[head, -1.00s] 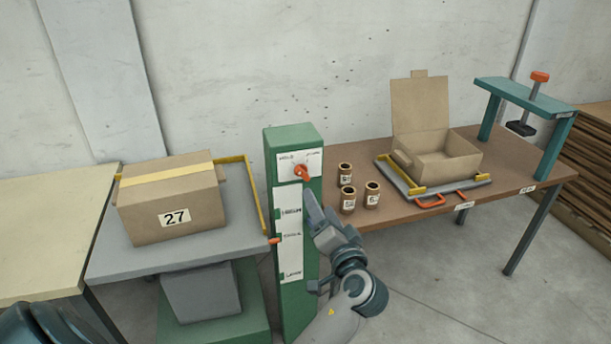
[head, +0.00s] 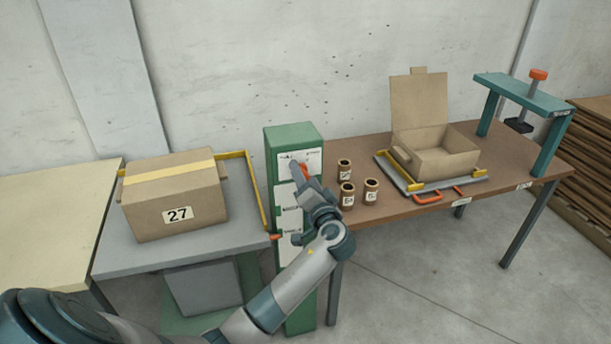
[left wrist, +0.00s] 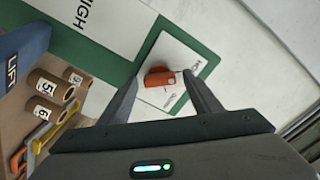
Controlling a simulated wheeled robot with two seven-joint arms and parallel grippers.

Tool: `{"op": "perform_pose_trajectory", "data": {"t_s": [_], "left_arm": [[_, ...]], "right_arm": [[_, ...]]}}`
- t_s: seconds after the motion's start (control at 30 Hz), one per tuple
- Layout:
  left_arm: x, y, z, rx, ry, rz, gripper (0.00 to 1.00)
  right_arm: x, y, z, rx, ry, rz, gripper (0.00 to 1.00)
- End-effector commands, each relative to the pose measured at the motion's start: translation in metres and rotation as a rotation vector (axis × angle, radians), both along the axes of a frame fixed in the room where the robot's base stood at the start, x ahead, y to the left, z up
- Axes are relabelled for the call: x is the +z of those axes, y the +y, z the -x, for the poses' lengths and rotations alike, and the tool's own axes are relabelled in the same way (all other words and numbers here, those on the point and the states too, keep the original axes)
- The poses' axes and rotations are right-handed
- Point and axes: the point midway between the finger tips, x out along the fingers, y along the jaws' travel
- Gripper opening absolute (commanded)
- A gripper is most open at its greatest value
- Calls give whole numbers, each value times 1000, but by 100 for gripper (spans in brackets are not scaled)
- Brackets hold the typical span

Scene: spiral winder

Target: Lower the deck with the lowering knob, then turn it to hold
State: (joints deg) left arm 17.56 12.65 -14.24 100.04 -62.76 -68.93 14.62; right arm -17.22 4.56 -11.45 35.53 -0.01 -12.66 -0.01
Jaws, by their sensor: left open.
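The orange lowering knob (head: 306,168) sits on a white label plate near the top of the green post (head: 292,137). In the left wrist view the knob (left wrist: 160,78) lies between the tips of my open left gripper (left wrist: 161,84); I cannot tell whether they touch it. In the head view my left gripper (head: 298,171) is at the plate and partly covers the knob. The grey deck (head: 130,255) stands left of the post and carries a closed carton marked 27 (head: 175,205). My right gripper is not in view.
A brown table (head: 408,212) right of the post holds several labelled brown jars (head: 347,194), an open carton (head: 445,155) on a tray and a teal press frame (head: 520,95). A cream table (head: 50,210) adjoins the deck on the left.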

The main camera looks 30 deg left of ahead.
Motion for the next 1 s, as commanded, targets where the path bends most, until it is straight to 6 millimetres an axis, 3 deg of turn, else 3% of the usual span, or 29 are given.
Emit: {"op": "perform_pose_trajectory", "data": {"t_s": [0.2, 0.4, 1.0], "left_arm": [[0, 0, 0, 0, 0, 0, 58], [0, 0, 0, 0, 0, 0, 16], [1, -1, 0, -1, 100, -83, 17]], "right_arm": [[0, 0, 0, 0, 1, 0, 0], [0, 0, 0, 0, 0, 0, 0], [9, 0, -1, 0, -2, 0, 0]]}}
